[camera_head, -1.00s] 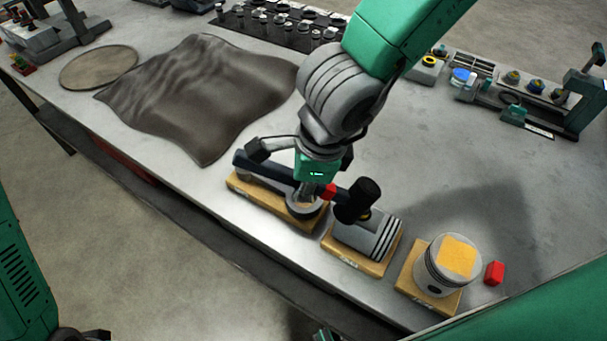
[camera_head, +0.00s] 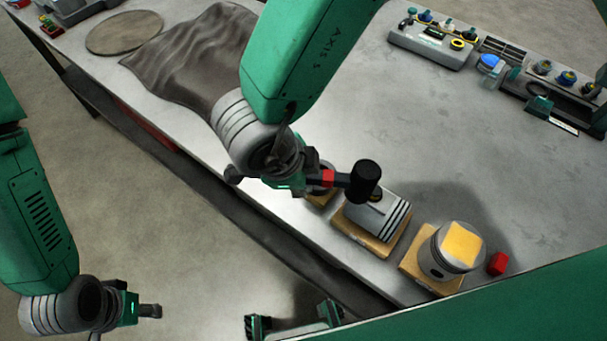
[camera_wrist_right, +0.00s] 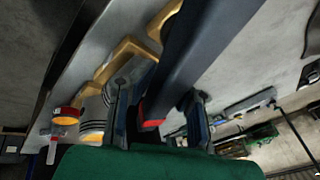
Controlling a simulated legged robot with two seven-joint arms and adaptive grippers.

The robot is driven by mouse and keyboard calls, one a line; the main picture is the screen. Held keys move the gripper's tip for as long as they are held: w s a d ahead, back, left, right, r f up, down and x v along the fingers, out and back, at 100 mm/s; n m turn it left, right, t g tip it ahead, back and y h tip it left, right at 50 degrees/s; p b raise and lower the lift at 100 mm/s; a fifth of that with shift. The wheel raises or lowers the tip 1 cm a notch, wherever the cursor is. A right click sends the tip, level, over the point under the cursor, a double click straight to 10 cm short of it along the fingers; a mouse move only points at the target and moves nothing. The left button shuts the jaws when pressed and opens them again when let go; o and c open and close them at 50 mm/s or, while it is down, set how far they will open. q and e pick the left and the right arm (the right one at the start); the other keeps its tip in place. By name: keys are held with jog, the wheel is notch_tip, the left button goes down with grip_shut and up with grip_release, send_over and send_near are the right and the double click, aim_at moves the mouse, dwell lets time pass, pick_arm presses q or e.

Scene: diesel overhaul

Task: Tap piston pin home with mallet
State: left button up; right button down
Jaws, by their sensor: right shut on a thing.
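My right gripper (camera_head: 300,178) is shut on the handle of the mallet, which has a red collar and a black head (camera_head: 366,180). In the right wrist view the dark mallet handle (camera_wrist_right: 205,45) lies between the fingers. The mallet head is over a grey ringed piston (camera_head: 378,222) lying on its side on a wooden block (camera_head: 366,245). A small brassy spot, perhaps the piston pin, shows just under the head; the head hides most of it, and I cannot tell whether they touch. My left gripper (camera_head: 140,310) is off the bench at lower left, its finger opening unclear.
An upright piston (camera_head: 435,262) with a yellow top stands right on another wooden block, beside a red block (camera_head: 498,263). A dark cloth (camera_head: 190,58) and round disc (camera_head: 124,32) lie at far left. Tool trays (camera_head: 430,45) line the back. The bench middle is clear.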

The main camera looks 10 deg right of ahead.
aim_at(322, 171)
jog(key=shift+w+d+r, duration=0.1)
jog(key=shift+d+r, duration=0.85)
jog(key=shift+r, duration=0.2)
jog(key=shift+d+r, duration=0.9)
jog(key=shift+r, duration=0.2)
notch_tip(322, 171, down, 4)
jog(key=shift+r, duration=1)
jog(key=shift+a, duration=0.1)
